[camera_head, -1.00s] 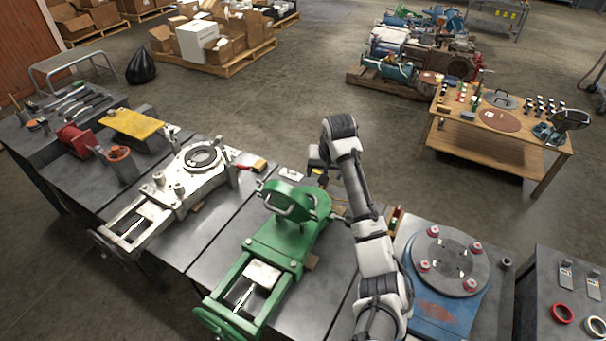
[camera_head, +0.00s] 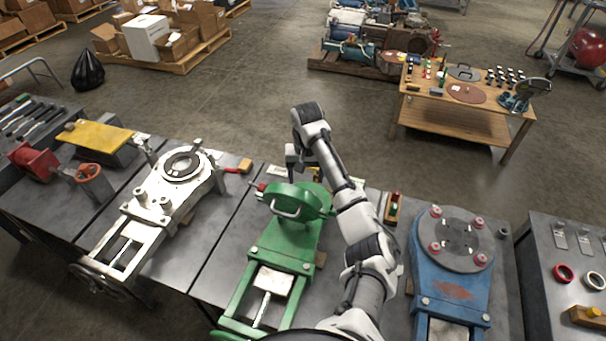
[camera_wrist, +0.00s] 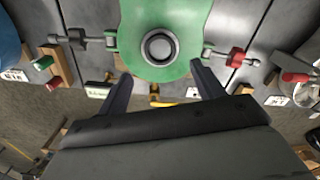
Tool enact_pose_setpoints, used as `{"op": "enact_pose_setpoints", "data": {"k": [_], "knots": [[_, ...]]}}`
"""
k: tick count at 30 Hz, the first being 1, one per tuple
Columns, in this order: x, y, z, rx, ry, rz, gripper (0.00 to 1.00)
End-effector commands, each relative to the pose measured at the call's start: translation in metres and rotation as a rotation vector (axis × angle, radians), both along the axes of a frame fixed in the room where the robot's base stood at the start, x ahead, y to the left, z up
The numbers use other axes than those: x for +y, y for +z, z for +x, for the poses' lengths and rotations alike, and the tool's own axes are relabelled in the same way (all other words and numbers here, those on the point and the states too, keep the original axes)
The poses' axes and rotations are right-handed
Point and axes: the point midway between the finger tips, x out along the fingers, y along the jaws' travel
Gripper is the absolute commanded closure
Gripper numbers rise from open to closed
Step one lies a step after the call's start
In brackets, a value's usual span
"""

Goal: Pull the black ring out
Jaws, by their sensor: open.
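The green valve body (camera_head: 270,245) stands on the metal bench, its green round plate with a metal handle (camera_head: 288,212) facing me. In the wrist view the other side of the green body (camera_wrist: 186,18) shows a round opening. A dark ring (camera_wrist: 145,47) sits in that opening around a paler grey centre. My gripper (camera_wrist: 161,80) is open and empty, its two dark fingers spread below and to either side of the ring, apart from it. In the head view its fingers are largely hidden behind my arm and the green plate.
A white valve (camera_head: 160,195) stands to the left and a blue valve (camera_head: 450,275) to the right. Clamp bolts stick out on both sides of the green body, one with a red knob (camera_wrist: 236,58). A wooden table (camera_head: 460,113) with small parts stands behind. Open floor lies beyond the bench.

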Motion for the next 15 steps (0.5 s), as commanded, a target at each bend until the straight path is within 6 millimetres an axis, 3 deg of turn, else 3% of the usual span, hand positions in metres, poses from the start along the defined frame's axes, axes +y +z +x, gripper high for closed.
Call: {"op": "enact_pose_setpoints", "data": {"k": [15], "knots": [[0.001,-0.056,0.0,0.0,0.0,0.001,0.33]]}}
